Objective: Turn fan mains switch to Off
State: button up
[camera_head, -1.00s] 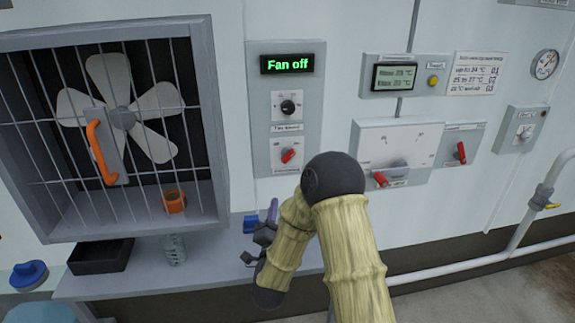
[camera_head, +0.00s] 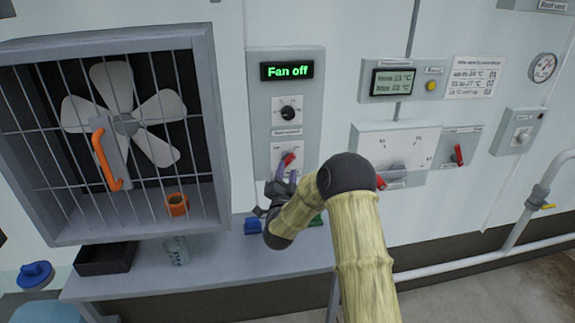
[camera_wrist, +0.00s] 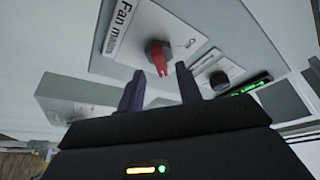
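The fan mains switch is a red rotary knob (camera_head: 289,158) on a pale plate low on the grey fan panel (camera_head: 313,110). My gripper (camera_head: 281,179) is just below the knob in the head view. In the wrist view my gripper's (camera_wrist: 159,70) two dark purple fingers are apart, with the knob showing between and beyond their tips. I cannot tell whether they touch it. The display (camera_head: 287,71) reads "Fan off".
A black knob (camera_head: 290,113) sits above the switch. A caged fan (camera_head: 126,122) with an orange handle (camera_head: 104,158) is at left. More panels with red handles (camera_head: 458,155) are at right. A shelf (camera_head: 215,262) below holds a black tray (camera_head: 106,258) and a glass (camera_head: 177,250).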

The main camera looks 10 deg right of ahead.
aim_at(288, 159)
jog(key=shift+x, duration=1.25)
grip_shut()
